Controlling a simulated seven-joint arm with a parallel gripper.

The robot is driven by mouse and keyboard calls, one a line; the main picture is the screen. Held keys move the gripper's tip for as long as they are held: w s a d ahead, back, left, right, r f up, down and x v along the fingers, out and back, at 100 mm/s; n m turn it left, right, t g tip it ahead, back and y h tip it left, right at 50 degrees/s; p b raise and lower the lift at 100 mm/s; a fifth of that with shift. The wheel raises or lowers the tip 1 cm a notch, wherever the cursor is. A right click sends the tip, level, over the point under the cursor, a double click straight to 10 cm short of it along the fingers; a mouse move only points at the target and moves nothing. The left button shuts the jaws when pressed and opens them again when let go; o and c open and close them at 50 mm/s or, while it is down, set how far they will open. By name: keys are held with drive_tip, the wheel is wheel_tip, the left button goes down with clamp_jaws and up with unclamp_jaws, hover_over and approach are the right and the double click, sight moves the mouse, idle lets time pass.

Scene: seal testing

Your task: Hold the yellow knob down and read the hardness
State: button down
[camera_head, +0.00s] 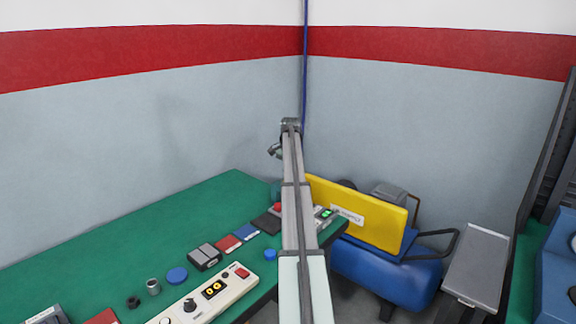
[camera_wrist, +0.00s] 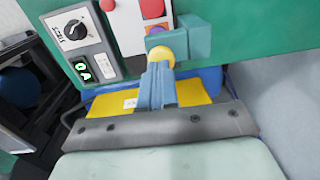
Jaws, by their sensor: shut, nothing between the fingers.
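The yellow knob (camera_wrist: 161,55) shows in the wrist view, beside a teal block (camera_wrist: 193,42) with a purple part (camera_wrist: 160,30) near it. My gripper (camera_wrist: 157,72) is shut and empty, with its fingertips at the near edge of the knob. I cannot tell whether they touch it or how far down the knob is. The tester panel has a black dial (camera_wrist: 75,30) and a small display (camera_wrist: 82,70) with green characters that look like "0 A". In the head view my arm hides the knob and fingertips; a green-lit display (camera_head: 327,212) shows beside it.
The green bench (camera_head: 110,240) carries a white control box (camera_head: 205,295), blue caps (camera_head: 177,275), and small coloured plates (camera_head: 228,243). A yellow panel (camera_head: 360,208) and blue tank (camera_head: 385,272) stand right of the bench.

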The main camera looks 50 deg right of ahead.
drive_tip(key=shift+f, duration=0.5)
drive_tip(key=shift+a+f, duration=0.1)
drive_tip(key=shift+f, duration=0.8)
drive_tip(key=shift+s+a+f, duration=0.1)
drive_tip(key=shift+f, duration=0.2)
drive_tip(key=shift+s+a, duration=0.1)
drive_tip(key=shift+a, duration=0.05)
idle(1.1)
wheel_tip(320, 180, up, 15)
drive_tip(key=shift+s+d+r, duration=0.15)
drive_tip(key=shift+d, duration=0.2)
idle(0.4)
idle(0.4)
